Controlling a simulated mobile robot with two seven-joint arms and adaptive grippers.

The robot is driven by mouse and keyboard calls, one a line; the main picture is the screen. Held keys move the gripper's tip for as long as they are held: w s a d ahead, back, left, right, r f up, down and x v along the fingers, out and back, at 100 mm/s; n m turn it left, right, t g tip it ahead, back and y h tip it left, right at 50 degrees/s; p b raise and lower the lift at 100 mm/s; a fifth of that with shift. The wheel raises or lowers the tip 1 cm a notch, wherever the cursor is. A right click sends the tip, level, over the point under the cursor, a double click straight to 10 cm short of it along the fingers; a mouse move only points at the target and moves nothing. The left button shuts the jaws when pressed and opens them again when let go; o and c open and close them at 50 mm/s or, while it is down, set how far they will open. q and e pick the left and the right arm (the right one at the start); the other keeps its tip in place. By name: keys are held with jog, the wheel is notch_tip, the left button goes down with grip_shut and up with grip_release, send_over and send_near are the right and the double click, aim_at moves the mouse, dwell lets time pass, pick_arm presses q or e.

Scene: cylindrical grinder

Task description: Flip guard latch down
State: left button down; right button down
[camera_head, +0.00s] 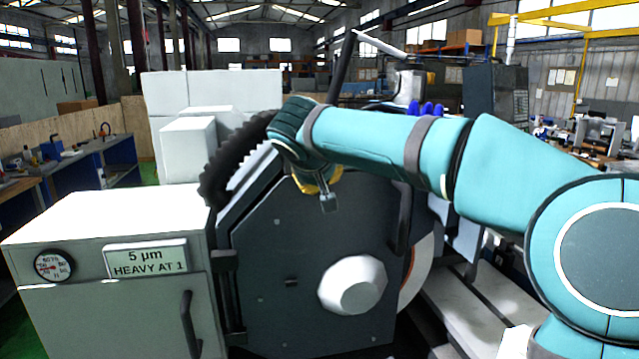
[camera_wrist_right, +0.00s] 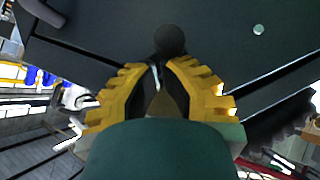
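The guard (camera_head: 300,255) is a large dark grey plate cover with a pale faceted knob (camera_head: 353,285) low on its face. My right arm reaches across from the right, and its yellow-fingered gripper (camera_head: 318,182) is at the guard's upper part. A small grey metal piece (camera_head: 328,203) shows just below the fingers; it may be part of the latch. In the right wrist view, a dark round knob (camera_wrist_right: 170,40) sits just beyond the close-together fingertips (camera_wrist_right: 163,64). Contact or grip cannot be told. The rest of the latch is hidden. My left gripper is out of view.
A white cabinet (camera_head: 110,260) with a gauge and a sign reading "5 µm HEAVY AT 1" stands at left. A black ribbed hose (camera_head: 225,165) runs beside the guard. A dark handle (camera_head: 403,220) and grinding wheel (camera_head: 420,265) are at the guard's right.

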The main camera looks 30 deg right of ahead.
jog(key=shift+d+f+n+h+b, duration=0.2)
jog(key=shift+f+n+h+b, duration=0.2)
jog(key=shift+f+h+b, duration=0.25)
jog(key=shift+s+d+f+n+h+b, duration=0.1)
jog(key=shift+d+f+n+h+b, duration=0.1)
jog(key=shift+n+h+b, duration=0.3)
jog(key=shift+s+d+f+n+h+b, duration=0.1)
jog(key=shift+d+n+h+b, duration=0.1)
jog(key=shift+h+b, duration=0.45)
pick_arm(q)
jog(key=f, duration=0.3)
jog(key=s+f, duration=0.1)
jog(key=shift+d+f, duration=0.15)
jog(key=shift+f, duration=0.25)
pick_arm(e)
jog(key=shift+d, duration=0.25)
pick_arm(q)
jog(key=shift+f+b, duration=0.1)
jog(key=shift+b, duration=0.2)
